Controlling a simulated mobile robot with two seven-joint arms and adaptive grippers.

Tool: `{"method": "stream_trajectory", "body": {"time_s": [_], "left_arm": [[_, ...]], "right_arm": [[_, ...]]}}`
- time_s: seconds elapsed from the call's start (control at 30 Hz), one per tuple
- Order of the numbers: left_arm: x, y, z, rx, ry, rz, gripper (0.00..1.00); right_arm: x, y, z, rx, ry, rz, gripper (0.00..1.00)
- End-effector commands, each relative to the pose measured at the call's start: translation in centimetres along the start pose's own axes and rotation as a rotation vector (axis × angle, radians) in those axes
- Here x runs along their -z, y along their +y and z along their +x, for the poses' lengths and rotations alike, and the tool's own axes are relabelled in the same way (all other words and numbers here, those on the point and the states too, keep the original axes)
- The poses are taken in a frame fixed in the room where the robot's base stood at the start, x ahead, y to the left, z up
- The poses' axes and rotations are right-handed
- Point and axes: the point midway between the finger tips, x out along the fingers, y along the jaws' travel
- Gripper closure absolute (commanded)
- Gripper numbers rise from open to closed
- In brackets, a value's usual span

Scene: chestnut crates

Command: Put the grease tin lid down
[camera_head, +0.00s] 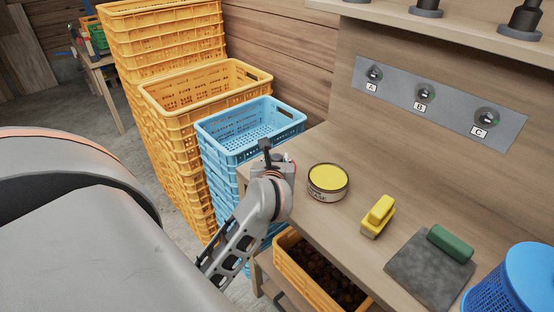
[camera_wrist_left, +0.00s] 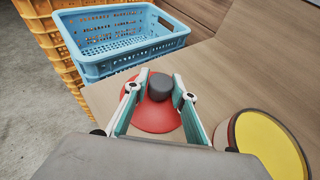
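The grease tin (camera_head: 327,184) stands open on the bench, with yellow grease inside. It also shows at the right of the left wrist view (camera_wrist_left: 268,145). The red lid with a dark knob (camera_wrist_left: 155,117) lies left of the tin in that view, at the bench's corner. My left gripper (camera_wrist_left: 160,80) has its fingertips close against both sides of the knob. In the head view my left gripper (camera_head: 272,160) hides most of the lid. I cannot tell whether the lid touches the bench. My right gripper is out of view.
A blue crate stack (camera_head: 225,142) stands close beyond the bench corner, with yellow crates (camera_head: 190,112) behind. The bench behind the tin is clear.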

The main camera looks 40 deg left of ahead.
Motion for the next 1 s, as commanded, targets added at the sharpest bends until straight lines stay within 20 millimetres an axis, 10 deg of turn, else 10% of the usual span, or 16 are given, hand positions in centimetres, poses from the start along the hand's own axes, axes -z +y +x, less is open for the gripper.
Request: {"method": "stream_trajectory", "body": {"time_s": [0.47, 1.0], "left_arm": [[-0.5, 0.0, -0.3, 0.001, 0.000, -0.001, 0.62], [-0.3, 0.0, -10.1, 0.002, 0.003, -0.003, 0.62]], "right_arm": [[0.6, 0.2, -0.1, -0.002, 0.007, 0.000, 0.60], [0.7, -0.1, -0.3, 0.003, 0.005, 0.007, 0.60]]}}
